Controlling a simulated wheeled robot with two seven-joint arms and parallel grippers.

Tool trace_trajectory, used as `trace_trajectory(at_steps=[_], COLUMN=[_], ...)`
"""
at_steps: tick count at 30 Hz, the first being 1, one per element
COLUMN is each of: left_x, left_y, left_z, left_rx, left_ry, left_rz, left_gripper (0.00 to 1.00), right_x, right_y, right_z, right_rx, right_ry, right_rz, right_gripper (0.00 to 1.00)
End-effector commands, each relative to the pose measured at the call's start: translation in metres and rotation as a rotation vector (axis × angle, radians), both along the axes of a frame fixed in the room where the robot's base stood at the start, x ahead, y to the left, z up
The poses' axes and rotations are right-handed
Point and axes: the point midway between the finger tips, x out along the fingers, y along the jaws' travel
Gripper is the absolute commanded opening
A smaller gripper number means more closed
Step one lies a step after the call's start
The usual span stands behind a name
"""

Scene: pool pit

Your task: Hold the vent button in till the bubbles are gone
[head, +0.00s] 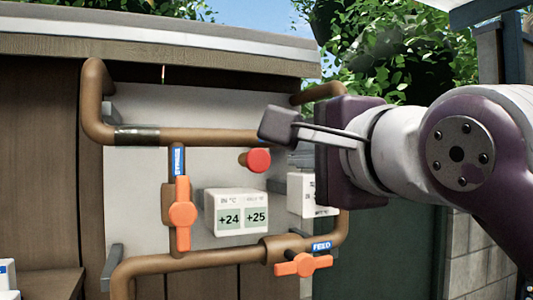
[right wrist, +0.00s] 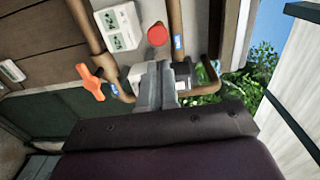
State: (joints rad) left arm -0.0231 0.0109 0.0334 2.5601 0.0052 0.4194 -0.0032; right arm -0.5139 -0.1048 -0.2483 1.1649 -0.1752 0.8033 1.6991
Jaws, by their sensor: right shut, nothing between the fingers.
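The red round vent button (head: 259,160) sticks out from the pale panel on a short brown stub. It also shows in the right wrist view (right wrist: 157,34), beyond my fingertips. My right gripper (head: 277,126) is shut and empty, its tips just above and to the right of the button in the head view. In the right wrist view the shut fingers (right wrist: 155,72) appear apart from the button. A dark, shiny section (head: 137,136) sits in the upper pipe; I cannot make out bubbles in it. My left gripper is not in view.
Brown pipes (head: 210,257) frame the panel (head: 225,105). An orange-handled valve (head: 182,213) stands left of the button, another (head: 303,264) lies below. A white display (head: 237,212) reads +24 and +25. A white box (head: 300,193) sits near my wrist. A roof edge (head: 160,45) overhangs.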

Motion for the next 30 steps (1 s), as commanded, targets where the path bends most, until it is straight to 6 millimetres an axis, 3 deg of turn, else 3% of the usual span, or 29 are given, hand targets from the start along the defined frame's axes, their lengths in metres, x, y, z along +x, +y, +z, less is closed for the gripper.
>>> trace_trajectory(at_steps=[9,15,21,30], left_x=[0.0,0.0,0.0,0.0], left_y=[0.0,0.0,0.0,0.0], left_z=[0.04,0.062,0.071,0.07], left_rx=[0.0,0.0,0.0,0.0], left_ry=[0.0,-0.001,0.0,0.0], left_rz=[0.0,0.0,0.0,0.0], left_gripper=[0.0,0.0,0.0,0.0], right_x=[0.065,0.097,0.113,0.114], right_y=[0.026,0.039,0.045,0.046], right_z=[0.003,0.001,-0.003,-0.005], right_rx=[-0.004,-0.003,-0.003,-0.002], right_ry=[0.006,0.004,0.001,0.0], right_rz=[-0.002,-0.001,-0.001,-0.001], right_gripper=[0.0,0.0,0.0,0.0])
